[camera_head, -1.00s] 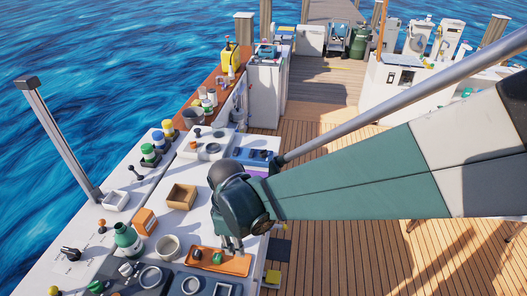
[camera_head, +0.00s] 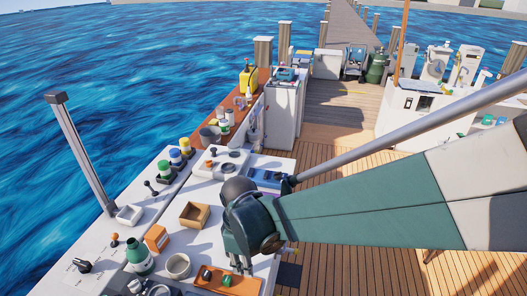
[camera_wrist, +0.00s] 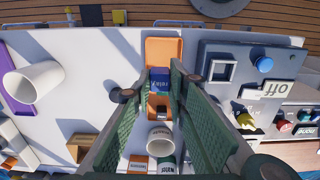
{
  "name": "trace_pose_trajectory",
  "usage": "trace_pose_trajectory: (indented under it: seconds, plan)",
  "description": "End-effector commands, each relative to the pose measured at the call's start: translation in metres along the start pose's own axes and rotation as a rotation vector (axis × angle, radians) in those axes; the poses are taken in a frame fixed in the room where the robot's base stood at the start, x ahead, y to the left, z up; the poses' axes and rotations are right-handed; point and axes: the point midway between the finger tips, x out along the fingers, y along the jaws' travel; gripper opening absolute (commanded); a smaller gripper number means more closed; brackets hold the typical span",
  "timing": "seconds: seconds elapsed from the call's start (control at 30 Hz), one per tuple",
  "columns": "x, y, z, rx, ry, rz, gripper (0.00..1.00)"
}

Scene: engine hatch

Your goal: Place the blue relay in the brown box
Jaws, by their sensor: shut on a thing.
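The blue relay (camera_wrist: 159,82), marked "relay", sits between the fingertips of my gripper (camera_wrist: 161,88) in the wrist view. My gripper is shut on it, over an orange tray (camera_wrist: 163,49). In the head view my gripper (camera_head: 240,266) points down at the orange tray (camera_head: 229,281), and the relay cannot be made out there. I cannot tell whether the relay still touches the tray. The brown box (camera_head: 194,216) stands open on the white counter, beyond and left of my gripper. It also shows at the lower left in the wrist view (camera_wrist: 79,148).
A grey cup (camera_head: 178,266), an orange box (camera_head: 156,239) and a green bottle (camera_head: 139,257) stand left of my gripper. A grey panel with a blue button (camera_wrist: 264,65) lies beside the tray. White counter between the tray and the brown box is partly clear.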

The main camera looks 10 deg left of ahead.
Motion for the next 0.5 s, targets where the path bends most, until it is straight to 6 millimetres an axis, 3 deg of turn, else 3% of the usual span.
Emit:
trace_pose_trajectory:
  seconds: [0.27, 0.5]
  plan:
    - [-0.007, 0.031, -0.035, -0.001, 0.0, 0.0, 0.05]
    - [-0.013, 0.068, -0.079, -0.001, 0.0, 0.0, 0.05]
